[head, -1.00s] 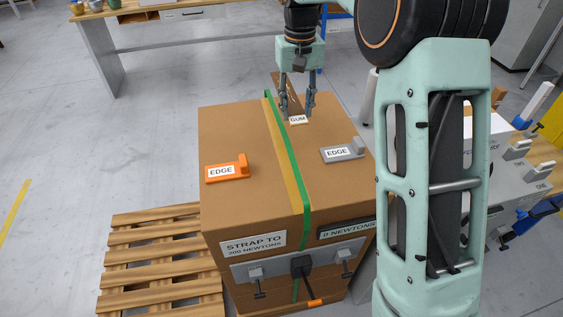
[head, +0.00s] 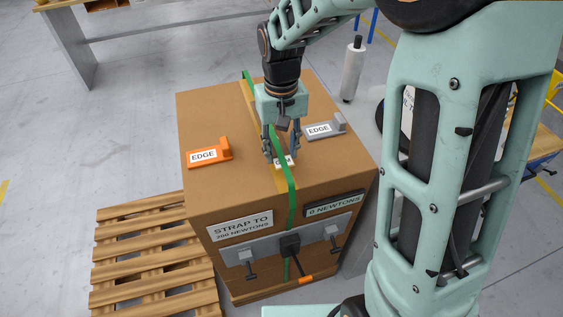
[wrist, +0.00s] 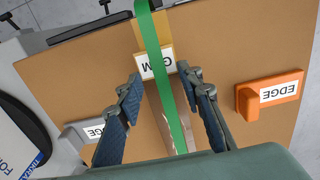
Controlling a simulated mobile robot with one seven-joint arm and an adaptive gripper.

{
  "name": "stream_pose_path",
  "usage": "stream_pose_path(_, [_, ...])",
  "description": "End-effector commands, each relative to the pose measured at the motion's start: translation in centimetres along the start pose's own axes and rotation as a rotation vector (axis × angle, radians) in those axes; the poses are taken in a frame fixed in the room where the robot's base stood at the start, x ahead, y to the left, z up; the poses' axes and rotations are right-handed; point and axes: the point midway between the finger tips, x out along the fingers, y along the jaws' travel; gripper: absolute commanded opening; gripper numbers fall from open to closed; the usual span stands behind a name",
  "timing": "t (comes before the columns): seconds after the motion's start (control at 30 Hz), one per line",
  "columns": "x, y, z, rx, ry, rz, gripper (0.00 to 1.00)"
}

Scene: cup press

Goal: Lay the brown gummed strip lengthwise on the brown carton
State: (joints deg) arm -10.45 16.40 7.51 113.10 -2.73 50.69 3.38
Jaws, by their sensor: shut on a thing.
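The brown carton (head: 215,115) stands upright, with a green strap (head: 291,200) running over its top and down its front. My gripper (head: 282,160) is over the front half of the top, shut on the brown gummed strip. The strip's white GUM label (wrist: 146,68) is between the fingertips (wrist: 161,74). The strip's glossy brown length (wrist: 155,108) runs back from the label, roughly along the strap. The strap crosses in front of the label in the wrist view and hides part of it. I cannot tell whether the strip touches the carton.
An orange EDGE piece (head: 207,155) sits left on the carton top, a grey EDGE piece (head: 325,129) right. The front has a strapping plate (head: 262,250) with clamps and signs. A wooden pallet (head: 150,255) lies left; a white roll (head: 353,70) stands behind right.

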Motion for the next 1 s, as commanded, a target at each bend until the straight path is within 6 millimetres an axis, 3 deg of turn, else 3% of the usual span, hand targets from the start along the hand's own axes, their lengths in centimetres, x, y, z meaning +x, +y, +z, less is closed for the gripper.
stream_pose_path(0.37, [3.8, -0.2, 0.9, -0.001, 0.0, 0.0, 0.21])
stream_pose_path(0.7, [4.2, -0.2, 0.9, -0.001, 0.001, 0.0, 0.21])
stream_pose_path(0.73, [4.2, -0.2, 0.9, -0.001, 0.001, 0.0, 0.36])
stream_pose_path(0.8, [4.2, -0.2, 0.9, -0.001, 0.001, 0.0, 0.44])
stream_pose_path(0.87, [4.2, -0.2, 0.9, -0.001, 0.001, 0.0, 0.5])
stream_pose_path(1.0, [4.2, -0.2, 0.9, -0.001, 0.001, 0.0, 0.51])
